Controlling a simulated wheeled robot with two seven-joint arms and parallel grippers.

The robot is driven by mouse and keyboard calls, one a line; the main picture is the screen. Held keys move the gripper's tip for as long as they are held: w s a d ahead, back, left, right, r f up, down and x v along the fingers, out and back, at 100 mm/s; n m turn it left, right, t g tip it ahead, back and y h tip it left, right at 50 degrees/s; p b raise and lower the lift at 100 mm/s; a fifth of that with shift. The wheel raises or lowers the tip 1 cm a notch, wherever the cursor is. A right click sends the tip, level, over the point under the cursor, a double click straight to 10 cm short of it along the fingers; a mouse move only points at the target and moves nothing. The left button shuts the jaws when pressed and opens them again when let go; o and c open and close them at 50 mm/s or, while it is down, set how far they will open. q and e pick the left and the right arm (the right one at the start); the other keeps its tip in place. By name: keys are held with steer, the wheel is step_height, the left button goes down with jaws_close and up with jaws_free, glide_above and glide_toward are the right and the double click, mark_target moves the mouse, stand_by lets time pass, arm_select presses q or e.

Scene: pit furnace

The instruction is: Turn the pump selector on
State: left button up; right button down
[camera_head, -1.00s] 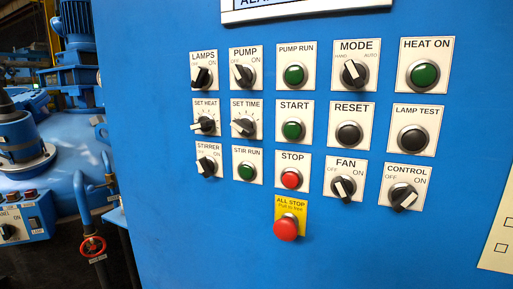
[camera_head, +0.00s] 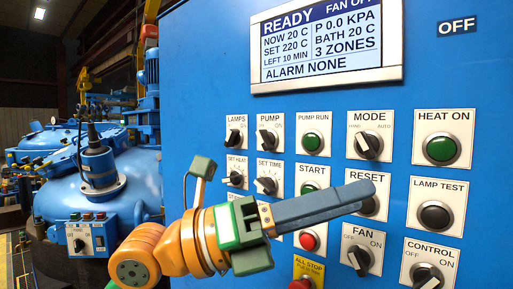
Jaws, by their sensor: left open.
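The pump selector (camera_head: 267,140) is a black knob with a pale pointer on a white plate marked PUMP, in the upper left of the blue panel. Its pointer leans up and left, toward the OFF side. My left gripper (camera_head: 364,194) reaches in from the lower left on an orange arm. Its dark fingers point right and are seen nearly edge-on, open, with nothing seen between them. It is below and to the right of the pump selector, apart from it, and covers part of the panel's middle and lower rows. My right gripper is out of view.
The lamps knob (camera_head: 234,137) is left of the pump selector, the green pump run light (camera_head: 312,143) right, and the set time knob (camera_head: 266,185) below. A display (camera_head: 326,42) above reads READY. The red all stop button (camera_head: 300,284) is at the bottom edge.

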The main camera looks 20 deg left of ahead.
arm_select(q)
steer(key=w+a+r+n+t+y, duration=0.2)
steer(key=w+a+t+y, duration=0.1)
steer(key=a+t+y, duration=0.15)
steer(key=n+t+y, duration=0.5)
steer(key=n+y, duration=0.1)
steer(key=y, duration=0.3)
glide_toward(260, 138)
steer(key=w, duration=0.2)
steer(key=p+x, duration=0.1)
steer(key=x, duration=0.1)
steer(key=p+x, duration=0.1)
steer(key=x, duration=0.1)
steer(key=p+x, duration=0.1)
steer(key=x, duration=0.1)
steer(key=shift+w+d, duration=0.2)
steer(key=shift+d, duration=0.25)
steer(key=shift+s, duration=0.1)
steer(key=shift+s+a, duration=0.1)
jaws_close()
